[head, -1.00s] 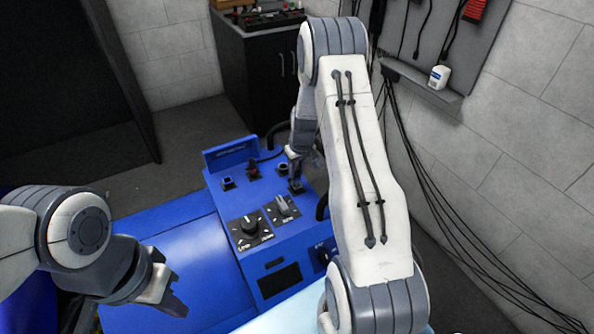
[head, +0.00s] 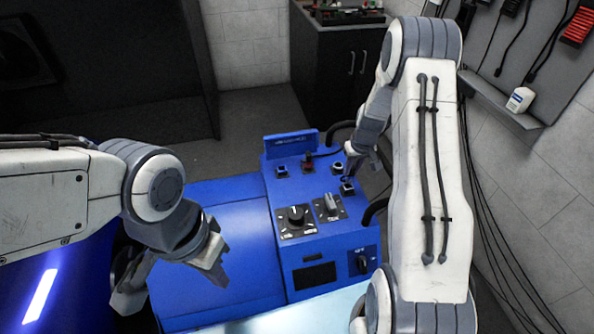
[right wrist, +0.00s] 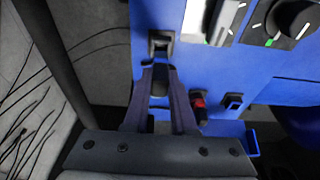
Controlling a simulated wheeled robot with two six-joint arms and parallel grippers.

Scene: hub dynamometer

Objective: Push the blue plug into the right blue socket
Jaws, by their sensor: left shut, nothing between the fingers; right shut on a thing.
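The console (head: 335,246) is blue, with switches and sockets on top. The right blue socket (head: 347,188) is a dark square frame near its right edge; it also shows in the right wrist view (right wrist: 161,42). My right gripper (head: 352,176) is just above and behind it. In the right wrist view my right gripper (right wrist: 160,70) is shut on a small dark piece (right wrist: 159,83), seemingly the blue plug; its colour is unclear. The fingertips are close to the socket's edge; I cannot tell whether the plug touches it. My left gripper (head: 217,262) is shut and empty, left of the console.
A second square socket (head: 282,171), a red plug (head: 307,161) and a round fitting (head: 338,168) are on the console top. Two knob switches, one a rotary knob (head: 296,215), are nearer me. A grey wall (head: 545,190) with hanging cables stands at right.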

